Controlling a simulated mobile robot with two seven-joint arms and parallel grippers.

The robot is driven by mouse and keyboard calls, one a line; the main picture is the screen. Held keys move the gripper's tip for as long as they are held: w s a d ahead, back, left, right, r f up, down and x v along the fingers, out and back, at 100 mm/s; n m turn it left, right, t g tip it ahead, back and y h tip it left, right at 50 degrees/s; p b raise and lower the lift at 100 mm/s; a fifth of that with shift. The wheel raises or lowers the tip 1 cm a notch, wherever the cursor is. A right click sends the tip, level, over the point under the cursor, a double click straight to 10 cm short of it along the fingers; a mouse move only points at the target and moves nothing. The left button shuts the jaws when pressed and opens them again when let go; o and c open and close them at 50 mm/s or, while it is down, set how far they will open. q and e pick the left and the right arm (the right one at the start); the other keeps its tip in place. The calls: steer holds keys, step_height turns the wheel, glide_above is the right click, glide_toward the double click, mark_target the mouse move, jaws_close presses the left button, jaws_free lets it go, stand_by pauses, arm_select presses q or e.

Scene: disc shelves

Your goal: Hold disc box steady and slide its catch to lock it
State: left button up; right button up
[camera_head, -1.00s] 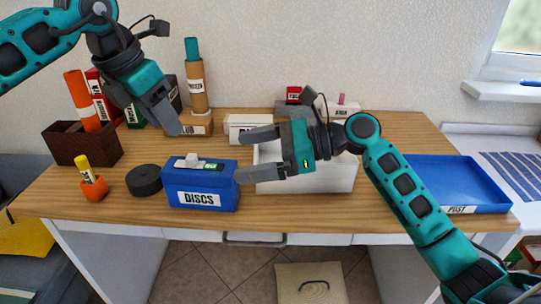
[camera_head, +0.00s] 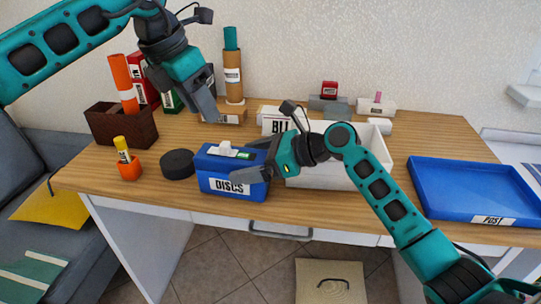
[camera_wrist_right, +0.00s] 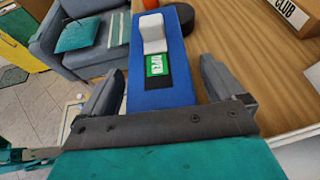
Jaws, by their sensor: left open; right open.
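The blue disc box (camera_head: 222,184), labelled DISCS, stands on the desk. Its white catch (camera_head: 225,148) is on top, beside a green marker; both also show in the right wrist view, the catch (camera_wrist_right: 152,35) at the far end and the green marker (camera_wrist_right: 156,64) nearer me, its lettering hard to read. My right gripper (camera_head: 252,160) is open at the box's right end. In the right wrist view its fingers (camera_wrist_right: 160,85) lie either side of the box's near end, with visible gaps. My left gripper (camera_head: 210,112) is open and empty, pointing down above and behind the box.
A black disc (camera_head: 178,164) and an orange cup (camera_head: 130,169) with a yellow stick stand left of the box. A white bin (camera_head: 375,150) is behind my right arm. A blue tray (camera_head: 455,190) lies at the right. The desk's front edge is close before the box.

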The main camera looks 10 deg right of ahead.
steer(key=shift+w+a+f, duration=0.2)
steer(key=shift+a+f, duration=0.05)
steer(key=shift+a, duration=0.3)
steer(key=shift+c, duration=0.4)
